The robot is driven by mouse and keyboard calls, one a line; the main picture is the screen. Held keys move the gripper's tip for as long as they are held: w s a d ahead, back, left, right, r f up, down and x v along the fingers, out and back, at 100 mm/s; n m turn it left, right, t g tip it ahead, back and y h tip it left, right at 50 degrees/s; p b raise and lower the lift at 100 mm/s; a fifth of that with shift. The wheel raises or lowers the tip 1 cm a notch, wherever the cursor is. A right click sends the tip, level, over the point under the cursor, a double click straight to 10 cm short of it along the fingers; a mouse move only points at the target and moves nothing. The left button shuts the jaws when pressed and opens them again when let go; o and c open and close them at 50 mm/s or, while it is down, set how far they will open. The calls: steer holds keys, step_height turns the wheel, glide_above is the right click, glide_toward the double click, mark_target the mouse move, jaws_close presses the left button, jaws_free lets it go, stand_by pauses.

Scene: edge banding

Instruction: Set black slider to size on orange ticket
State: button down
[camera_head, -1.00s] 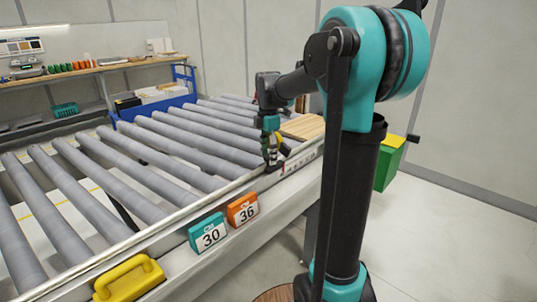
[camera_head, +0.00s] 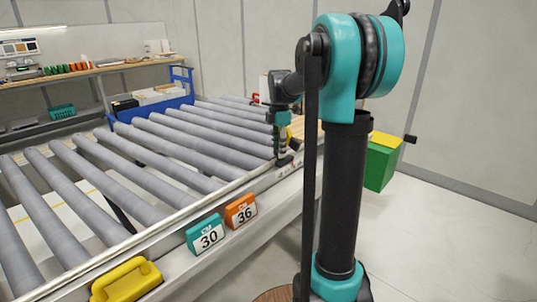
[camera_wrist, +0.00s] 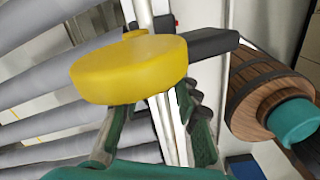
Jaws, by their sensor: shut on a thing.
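The orange ticket (camera_head: 241,210) hangs on the front rail and reads 36. My gripper (camera_head: 282,153) is over the far part of this rail, pointing down and shut on the black slider (camera_head: 286,160), which sits low at the printed scale (camera_head: 262,183). The fingers hide much of the slider, and I cannot read which mark it is at. In the wrist view the fingers (camera_wrist: 165,135) are partly behind a yellow rounded piece (camera_wrist: 130,68) with a black bar; I cannot tell whether it belongs to the slider.
A teal ticket (camera_head: 206,235) reading 30 hangs beside the orange one. A yellow handle (camera_head: 127,280) is nearer on the rail. Grey rollers (camera_head: 150,165) fill the conveyor. A green box (camera_head: 380,165) stands right of my arm. A blue crate (camera_head: 165,100) is at the back.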

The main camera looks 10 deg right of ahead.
mark_target(287, 155)
steer(key=w+d, duration=0.1)
steer(key=d, duration=0.1)
steer(key=w+d, duration=0.2)
steer(key=shift+w+d, duration=0.1)
steer(key=c, duration=1.1)
jaws_free()
steer(key=shift+r, duration=0.1)
step_height(287, 155, up, 12)
steer(key=shift+f, duration=0.1)
